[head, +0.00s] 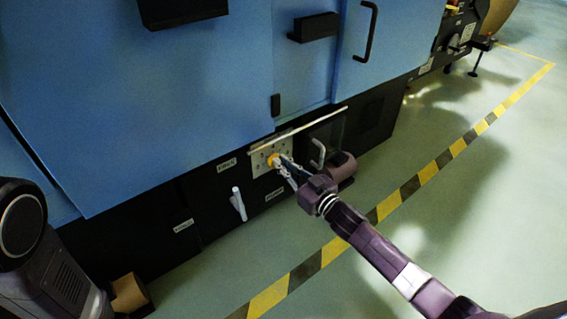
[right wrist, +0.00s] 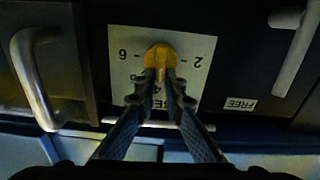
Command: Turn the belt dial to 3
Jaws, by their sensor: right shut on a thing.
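The belt dial is a yellow-orange knob (right wrist: 158,56) on a pale panel (right wrist: 122,78) with printed numbers and tick marks. In the right wrist view a 6 shows left of it and a 2 right of it; the marks below are partly hidden by my fingers. My right gripper (right wrist: 161,82) is shut on the dial's narrow grip. I cannot tell for sure which number the dial points to. In the head view the dial (head: 272,160) is small, with my right gripper (head: 281,162) at it. My left gripper is not in view.
The panel sits low on a blue and black machine (head: 140,100). A grey handle (right wrist: 32,75) is left of the panel and a lever (right wrist: 297,50) right of it in the wrist view. A rail (head: 300,130) runs above the panel. Floor at right is open.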

